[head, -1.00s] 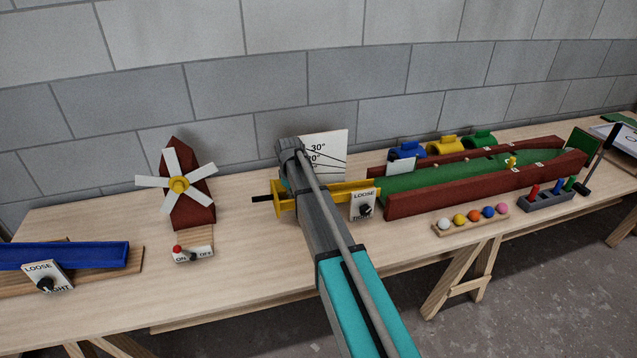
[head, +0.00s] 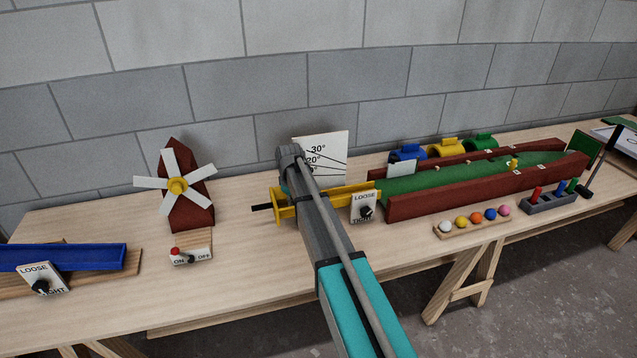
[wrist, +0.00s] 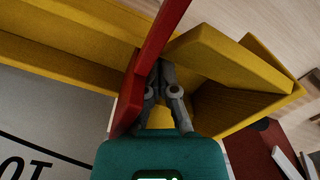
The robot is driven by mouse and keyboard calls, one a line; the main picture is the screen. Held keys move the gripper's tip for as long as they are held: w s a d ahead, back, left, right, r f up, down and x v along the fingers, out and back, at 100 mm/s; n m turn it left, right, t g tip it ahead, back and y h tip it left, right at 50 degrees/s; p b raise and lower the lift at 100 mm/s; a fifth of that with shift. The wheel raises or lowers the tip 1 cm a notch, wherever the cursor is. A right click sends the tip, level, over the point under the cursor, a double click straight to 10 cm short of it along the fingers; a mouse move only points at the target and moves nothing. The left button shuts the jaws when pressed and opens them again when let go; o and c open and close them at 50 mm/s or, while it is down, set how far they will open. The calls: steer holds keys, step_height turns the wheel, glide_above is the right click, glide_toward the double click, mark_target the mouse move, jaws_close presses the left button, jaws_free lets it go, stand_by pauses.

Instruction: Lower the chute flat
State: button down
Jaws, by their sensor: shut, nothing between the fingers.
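The yellow chute (head: 345,191) stands mid-table, partly hidden behind my arm. A white angle board (head: 333,150) with 20° and 30° marks stands behind it. Its exact tilt is hard to read. A white LOOSE/TIGHT plate with a black knob (head: 366,212) stands at its front right. My gripper is hidden in the head view. In the wrist view its fingers (wrist: 163,72) are shut and empty, close among the yellow chute walls (wrist: 235,60) and beside a red bar (wrist: 150,45). I cannot tell whether they touch.
A windmill (head: 180,185) with an ON/OFF switch (head: 190,256) stands left. A blue trough (head: 70,257) with its own LOOSE/TIGHT plate is at far left. A green lane (head: 405,187) with red walls, a ball rack (head: 475,228) and a peg block (head: 550,203) are right. The front middle table is clear.

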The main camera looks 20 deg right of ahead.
step_height(320, 180, up, 12)
steer(key=p, duration=1.1)
steer(key=shift+f, duration=0.1)
stand_by(0.5)
steer(key=s+r+m+p, duration=0.2)
steer(key=s+m+p, duration=0.1)
steer(key=s, duration=1.1)
steer(key=s+r+m+p, duration=0.3)
steer(key=s, duration=1.2)
steer(key=shift+r, duration=0.35)
steer(key=c, duration=1.3)
jaws_free()
steer(key=shift+a, duration=0.1)
steer(key=shift+c, duration=0.2)
